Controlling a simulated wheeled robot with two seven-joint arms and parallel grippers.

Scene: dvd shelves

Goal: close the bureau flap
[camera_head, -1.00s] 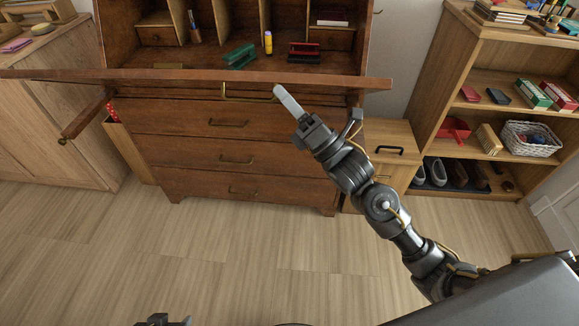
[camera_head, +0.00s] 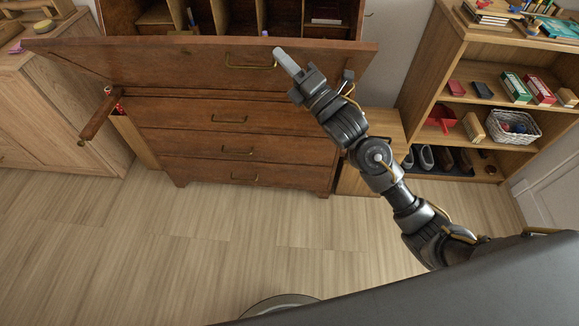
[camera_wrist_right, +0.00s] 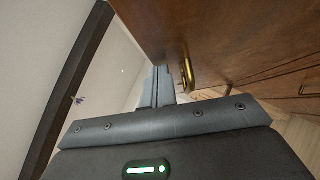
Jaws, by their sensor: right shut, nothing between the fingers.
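The brown wooden bureau flap (camera_head: 160,62) is tilted partly up, with its outer face and brass handle (camera_head: 250,67) showing in the head view. My right gripper (camera_head: 287,62) is shut and empty, its fingertips over the flap's outer face by the right end of the handle. In the right wrist view, the shut fingers (camera_wrist_right: 158,88) lie close beside the flap (camera_wrist_right: 225,35) and its handle (camera_wrist_right: 187,72). I cannot tell if they touch the flap. The bureau body (camera_head: 180,145) stands below. My left gripper is out of view.
A wooden support arm (camera_head: 100,115) sticks out at the bureau's left. A low cabinet (camera_head: 372,165) stands at its right, and an open shelf (camera_head: 445,60) with boxes and a basket (camera_head: 512,127) is farther right. The floor (camera_head: 130,240) in front is clear.

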